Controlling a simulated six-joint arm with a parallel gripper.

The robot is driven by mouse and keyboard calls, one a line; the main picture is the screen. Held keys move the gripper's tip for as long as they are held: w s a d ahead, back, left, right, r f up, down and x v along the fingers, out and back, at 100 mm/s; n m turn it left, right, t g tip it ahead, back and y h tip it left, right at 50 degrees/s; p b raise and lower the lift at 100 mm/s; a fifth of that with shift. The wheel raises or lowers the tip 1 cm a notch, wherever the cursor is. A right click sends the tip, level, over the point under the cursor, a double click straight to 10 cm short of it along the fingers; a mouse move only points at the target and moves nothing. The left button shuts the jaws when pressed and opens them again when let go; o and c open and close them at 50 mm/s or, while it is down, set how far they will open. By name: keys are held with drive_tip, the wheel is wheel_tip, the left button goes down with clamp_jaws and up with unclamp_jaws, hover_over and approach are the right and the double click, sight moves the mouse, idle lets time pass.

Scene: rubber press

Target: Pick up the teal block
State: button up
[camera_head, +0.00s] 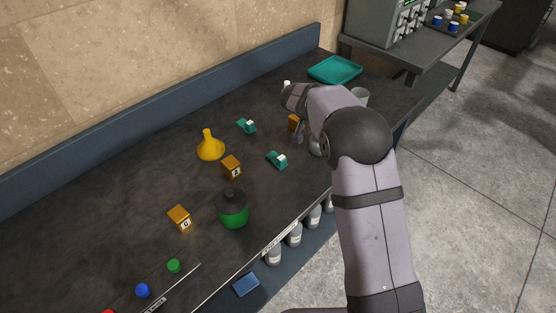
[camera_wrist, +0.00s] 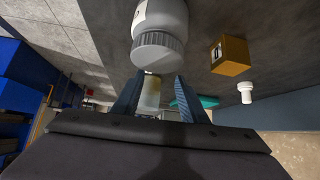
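Two small teal blocks with white tags lie on the dark bench in the head view: one farther back (camera_head: 246,126), one nearer the front (camera_head: 277,159). Neither teal block can be made out in the wrist view.
A white-grey bottle (camera_wrist: 160,28) stands close ahead of the fingers. An orange block (camera_wrist: 230,57) and a small white-capped item (camera_wrist: 245,91) are to its right. A teal tray (camera_head: 335,69) lies at the back. A yellow funnel (camera_head: 209,148) and green jar (camera_head: 233,212) stand left.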

drive_tip(key=shift+r, duration=0.1)
wheel_tip(320, 180, up, 8)
drive_tip(key=n+t+h+p, duration=0.1)
drive_tip(key=n+h+p, duration=0.55)
drive_tip(key=n, duration=2.55)
hover_over(279, 162)
drive_tip(key=p, duration=0.2)
drive_tip(key=y, duration=0.2)
drive_tip(key=shift+n+t, duration=0.4)
drive_tip(key=shift+n, duration=0.4)
drive_tip(key=shift+s+a+f+p, duration=0.1)
drive_tip(key=shift+a+f+p, duration=0.1)
drive_tip(key=shift+f, duration=1.45)
drive_tip(key=shift+a+f+p, duration=0.15)
drive_tip(key=shift+f+p, duration=0.1)
drive_tip(key=shift+f, duration=1.35)
drive_tip(key=shift+s+a+f+p, duration=0.1)
drive_tip(key=shift+a+f+p, duration=0.1)
drive_tip(key=shift+f, duration=1.45)
drive_tip(key=shift+f, duration=0.1)
